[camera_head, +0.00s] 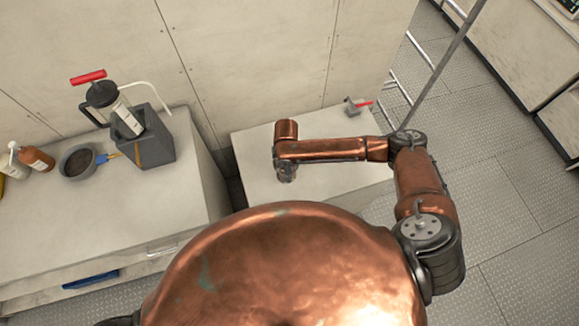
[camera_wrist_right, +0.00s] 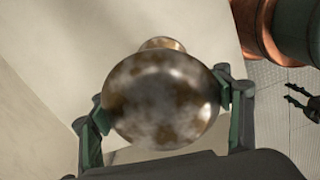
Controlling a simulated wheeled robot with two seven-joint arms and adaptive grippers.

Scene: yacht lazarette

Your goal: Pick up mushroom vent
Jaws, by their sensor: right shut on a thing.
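The mushroom vent (camera_wrist_right: 162,98) is a round, domed metal piece with mottled grey and brown patches, filling the middle of the right wrist view. A smaller round part (camera_wrist_right: 162,43) shows just beyond its dome. My right gripper (camera_wrist_right: 165,105) has one finger on each side of the dome and is shut on it. In the head view, my right gripper (camera_head: 286,173) points down over the pale right-hand counter (camera_head: 255,190). The vent cannot be made out there. I cannot tell whether it touches the counter.
A grey fitting with a red lever (camera_head: 354,105) stands at the counter's back right. On the left counter (camera_head: 60,230) are a grey box holding a red-handled pump (camera_head: 140,140), a pan (camera_head: 78,162) and bottles (camera_head: 35,158). A wall runs behind; a gap separates the counters.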

